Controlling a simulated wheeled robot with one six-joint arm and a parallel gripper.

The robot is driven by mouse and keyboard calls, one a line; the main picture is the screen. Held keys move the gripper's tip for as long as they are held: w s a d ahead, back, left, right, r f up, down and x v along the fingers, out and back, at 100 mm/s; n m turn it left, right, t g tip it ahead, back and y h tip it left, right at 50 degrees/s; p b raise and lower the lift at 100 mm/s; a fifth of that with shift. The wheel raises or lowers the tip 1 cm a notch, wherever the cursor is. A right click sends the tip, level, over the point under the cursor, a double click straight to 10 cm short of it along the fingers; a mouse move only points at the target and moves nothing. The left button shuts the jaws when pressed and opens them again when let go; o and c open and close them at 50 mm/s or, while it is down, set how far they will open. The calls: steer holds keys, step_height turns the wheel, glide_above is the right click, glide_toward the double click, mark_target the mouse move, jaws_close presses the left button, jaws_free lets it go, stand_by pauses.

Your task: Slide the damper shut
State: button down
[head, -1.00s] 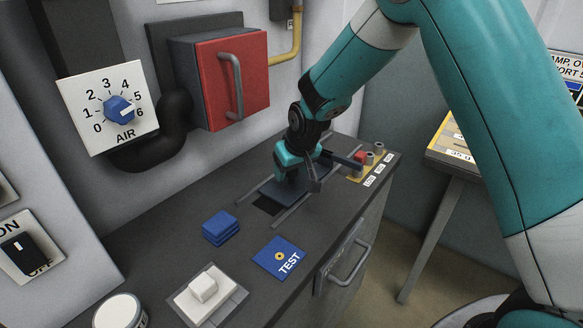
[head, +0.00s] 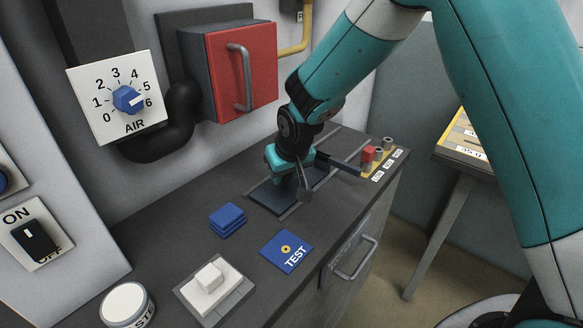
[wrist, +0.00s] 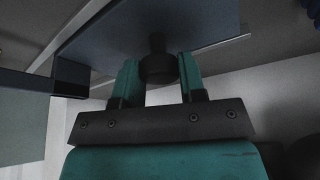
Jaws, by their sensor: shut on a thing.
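The damper is a dark blue-grey plate (head: 268,198) lying between two thin metal rails on the dark bench top. In the head view it lies at the near-left end of the rails, and no dark opening shows there. In the wrist view the plate (wrist: 205,22) fills the top, with a dark round knob (wrist: 157,68) standing on it. My gripper (head: 301,187) is over the plate, its fingers shut on the knob, one finger on each side in the wrist view (wrist: 158,80). The arm hides the knob in the head view.
Blue blocks (head: 227,219), a blue TEST card (head: 285,251) and a white switch (head: 211,284) sit left and in front of the rails. Small weights, one red (head: 368,154), stand at the bench's right end. A red door (head: 245,70) and AIR dial (head: 128,99) are behind.

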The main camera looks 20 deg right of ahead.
steer(key=shift+s+a, duration=0.15)
steer(key=shift+a, duration=0.1)
steer(key=c, duration=0.7)
jaws_free()
steer(key=shift+a, duration=0.1)
steer(key=shift+r, duration=0.25)
steer(key=v, duration=1.7)
steer(key=shift+d, duration=0.2)
steer(key=s+n+g+y, duration=0.1)
steer(key=s, duration=0.7)
steer(key=s+r+n+g+y+p, duration=0.1)
steer(key=s+n+g, duration=0.1)
steer(key=s, duration=0.6)
steer(key=s+a+n+g+y, duration=0.1)
steer(key=s+n, duration=0.1)
steer(key=s, duration=0.6)
steer(key=shift+r+g+p, duration=0.3)
steer(key=shift+p, duration=0.05)
